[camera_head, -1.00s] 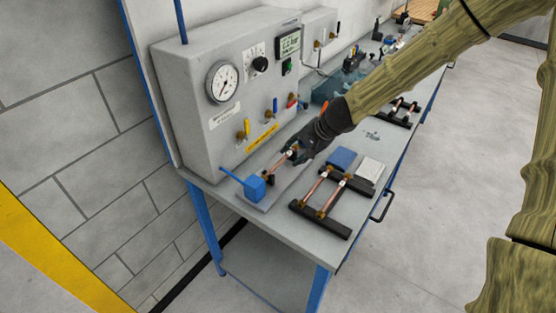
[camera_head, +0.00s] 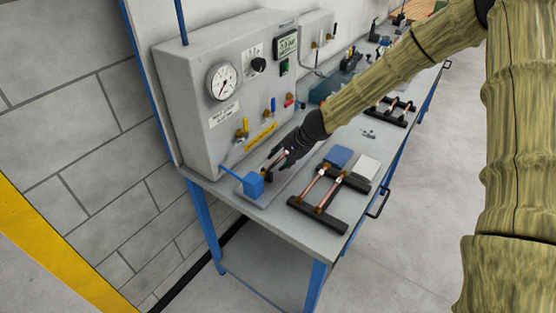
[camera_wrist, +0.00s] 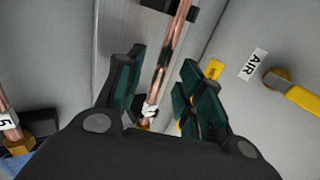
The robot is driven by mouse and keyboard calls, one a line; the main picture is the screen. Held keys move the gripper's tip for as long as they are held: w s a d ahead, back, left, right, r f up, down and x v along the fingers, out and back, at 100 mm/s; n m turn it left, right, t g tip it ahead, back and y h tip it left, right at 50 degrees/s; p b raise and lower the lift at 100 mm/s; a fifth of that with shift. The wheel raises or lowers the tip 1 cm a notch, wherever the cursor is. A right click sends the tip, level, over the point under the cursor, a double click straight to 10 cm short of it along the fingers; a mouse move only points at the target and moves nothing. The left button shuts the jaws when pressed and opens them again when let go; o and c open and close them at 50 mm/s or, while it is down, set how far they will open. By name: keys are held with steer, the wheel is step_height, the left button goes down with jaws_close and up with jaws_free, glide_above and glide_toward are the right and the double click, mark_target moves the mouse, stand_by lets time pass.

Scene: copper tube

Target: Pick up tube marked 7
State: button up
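A copper tube (camera_wrist: 172,52) lies in a grey fixture on the bench, below the panel. In the wrist view it runs between the two fingers of my gripper (camera_wrist: 165,92), which is open with gaps on both sides. A white tag (camera_wrist: 150,110) shows near the tube's lower end, but its mark is not readable. In the head view my gripper (camera_head: 279,157) is down at this fixture and hides part of the tube. No tube mark 7 is legible in either view.
A blue clamp block (camera_head: 253,184) stands at the fixture's near end. A black rack (camera_head: 318,214) with two tubes lies to the right, beside a blue pad (camera_head: 338,156) and a white pad (camera_head: 366,167). The panel (camera_head: 200,130) with gauge and valves rises close behind.

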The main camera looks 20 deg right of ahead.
steer(key=shift+w+f, duration=0.15)
steer(key=shift+w, duration=0.05)
steer(key=shift+s+r, duration=0.3)
steer(key=shift+s, duration=0.1)
steer(key=shift+w+f, duration=0.2)
steer(key=c, duration=0.5)
jaws_close()
steer(key=shift+s+r, duration=0.1)
